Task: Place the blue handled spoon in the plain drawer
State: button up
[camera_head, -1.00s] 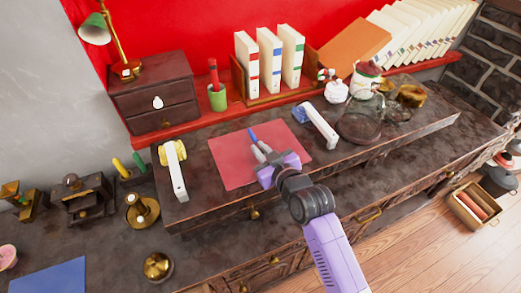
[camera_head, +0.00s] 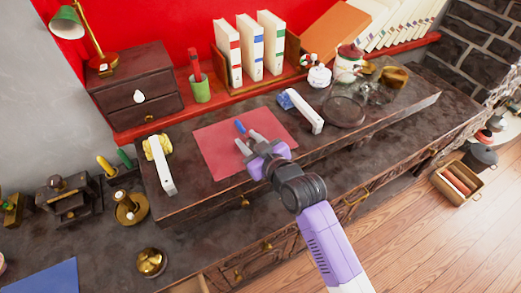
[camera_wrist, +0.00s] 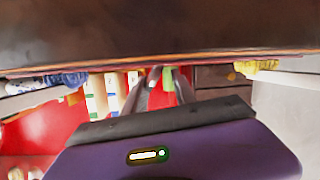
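A small blue piece (camera_head: 240,127), which looks like the blue spoon handle, lies on the red mat (camera_head: 215,160) just beyond my gripper. The rest of the spoon cannot be made out. My gripper (camera_head: 250,141) is over the mat with its two grey fingers spread apart, pointing at the back of the desk. In the wrist view, my gripper (camera_wrist: 162,88) also shows spread fingers, with no held thing clear between them. Drawer fronts with brass knobs (camera_head: 267,247) run along the desk front. I cannot tell which one is the plain drawer.
A white brush with blue bristles (camera_head: 305,112) lies right of the mat, and one with yellow bristles (camera_head: 160,165) left. A dark two-drawer box (camera_head: 138,85) and a green cup (camera_head: 200,90) stand behind.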

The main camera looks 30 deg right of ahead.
jog(key=v, duration=1)
jog(key=shift+s, duration=0.25)
jog(key=shift+r, duration=0.1)
jog(key=s+f+m, duration=0.2)
jog(key=s, duration=2.3)
jog(key=shift+a+h, duration=0.15)
jog(key=shift+h, duration=0.25)
jog(key=shift+o, duration=0.2)
jog(key=a+r+v, duration=0.1)
jog(key=v, duration=0.7)
jog(key=shift+w+r+m, duration=0.25)
jog(key=shift+r+m, duration=0.05)
jog(key=shift+o, duration=0.8)
jog(key=shift+s+a+r, duration=0.1)
jog(key=shift+s+r, duration=0.15)
